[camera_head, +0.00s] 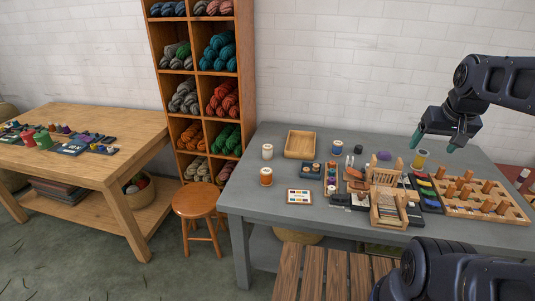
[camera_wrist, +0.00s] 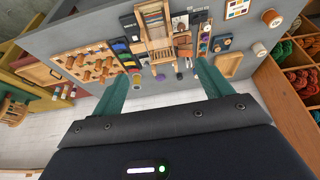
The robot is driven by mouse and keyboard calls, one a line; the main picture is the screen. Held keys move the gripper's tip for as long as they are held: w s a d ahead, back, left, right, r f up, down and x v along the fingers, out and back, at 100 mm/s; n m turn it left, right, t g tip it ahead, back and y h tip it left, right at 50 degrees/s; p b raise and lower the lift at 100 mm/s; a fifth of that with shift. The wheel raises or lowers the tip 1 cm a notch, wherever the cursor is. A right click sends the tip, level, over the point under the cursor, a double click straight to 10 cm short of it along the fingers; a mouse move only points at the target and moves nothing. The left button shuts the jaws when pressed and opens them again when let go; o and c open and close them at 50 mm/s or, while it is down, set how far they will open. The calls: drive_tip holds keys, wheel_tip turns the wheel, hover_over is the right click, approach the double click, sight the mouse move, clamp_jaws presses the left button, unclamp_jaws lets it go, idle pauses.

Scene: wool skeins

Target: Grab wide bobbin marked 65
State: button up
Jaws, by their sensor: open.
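Several bobbins stand on the grey table (camera_head: 260,215), and I cannot read a 65 on any of them. An orange-brown bobbin (camera_head: 265,177) is near the left edge, with a pale one (camera_head: 267,152) behind it. A blue-banded bobbin (camera_head: 337,147) stands right of the wooden tray. The orange-brown one also shows at the top right of the wrist view (camera_wrist: 271,17). My gripper (camera_head: 433,143) is open and empty, above the back right of the table. Its two green fingers (camera_wrist: 162,75) are spread apart in the wrist view, with no bobbin between them.
An empty wooden tray (camera_head: 300,144) lies at the back left. A small wooden loom (camera_head: 387,208), tools and a pegged board (camera_head: 470,196) crowd the middle and right. The table's left front is mostly clear.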

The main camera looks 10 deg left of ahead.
drive_tip(key=w+a+r+n, duration=0.1)
drive_tip(key=w+a+r, duration=0.1)
drive_tip(key=w, duration=0.3)
drive_tip(key=w+a+r+n, duration=0.2)
drive_tip(key=w, duration=0.3)
drive_tip(key=w+a+n+g, duration=0.1)
drive_tip(key=w+a+n, duration=0.1)
drive_tip(key=w+a, duration=0.45)
drive_tip(key=w+a+n+g, duration=0.1)
drive_tip(key=w+a+n, duration=0.2)
drive_tip(key=w, duration=0.6)
drive_tip(key=n+g, duration=0.3)
drive_tip(key=n, duration=0.8)
hover_over(268, 147)
wheel_tip(268, 147, down, 34)
drive_tip(key=shift+w+d+r, duration=0.1)
drive_tip(key=shift+d+r, duration=0.05)
drive_tip(key=shift+a+f, duration=0.3)
drive_tip(key=shift+f, duration=0.3)
wheel_tip(268, 147, down, 5)
drive_tip(key=shift+f, duration=0.15)
drive_tip(key=shift+w+f, duration=0.2)
drive_tip(key=shift+f, duration=2.35)
drive_tip(key=c, duration=1.1)
